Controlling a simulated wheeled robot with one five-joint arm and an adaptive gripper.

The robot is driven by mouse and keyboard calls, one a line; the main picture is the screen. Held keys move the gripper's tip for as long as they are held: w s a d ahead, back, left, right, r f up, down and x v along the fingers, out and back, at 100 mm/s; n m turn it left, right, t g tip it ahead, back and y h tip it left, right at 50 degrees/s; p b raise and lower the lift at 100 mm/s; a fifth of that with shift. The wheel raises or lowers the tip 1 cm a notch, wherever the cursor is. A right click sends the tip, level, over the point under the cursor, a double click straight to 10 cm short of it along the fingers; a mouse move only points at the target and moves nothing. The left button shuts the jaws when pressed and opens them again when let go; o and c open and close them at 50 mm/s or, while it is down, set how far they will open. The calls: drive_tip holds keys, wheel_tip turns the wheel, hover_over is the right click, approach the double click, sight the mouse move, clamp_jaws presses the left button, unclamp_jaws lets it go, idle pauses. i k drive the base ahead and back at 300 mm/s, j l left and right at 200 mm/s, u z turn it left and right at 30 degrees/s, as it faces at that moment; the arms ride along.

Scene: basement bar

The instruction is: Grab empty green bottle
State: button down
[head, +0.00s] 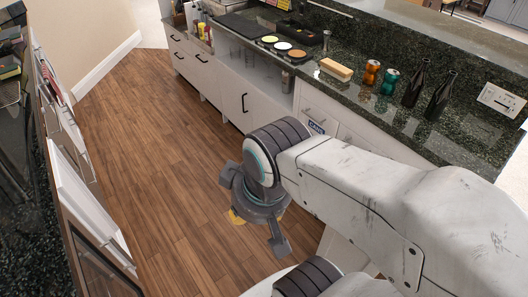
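Two tall dark bottles stand upright side by side on the dark stone counter (400,122) at the right. The left bottle (416,88) and the right bottle (440,98) look almost black; I cannot tell which is green or whether either is empty. My gripper (256,213) hangs over the wooden floor in front of the counter, pointing down. Its fingers are spread apart, with nothing visible between them. It is well to the left of the bottles and clear of the counter.
An orange shaker (371,72), a teal shaker (389,81) and a wooden-looking block (336,69) stand left of the bottles. Trays with coloured round contents (283,46) lie farther left. White cabinets (240,88) front the counter. The wooden floor (150,140) is clear.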

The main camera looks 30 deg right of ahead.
sight(441, 96)
drive_tip(key=k+j+z, duration=0.1)
drive_tip(key=z, duration=0.35)
drive_tip(key=k+z, duration=0.1)
drive_tip(key=z, duration=0.4)
drive_tip(key=k+z, duration=0.1)
drive_tip(key=z, duration=0.35)
drive_tip(key=k+z, duration=0.15)
drive_tip(key=z, duration=0.35)
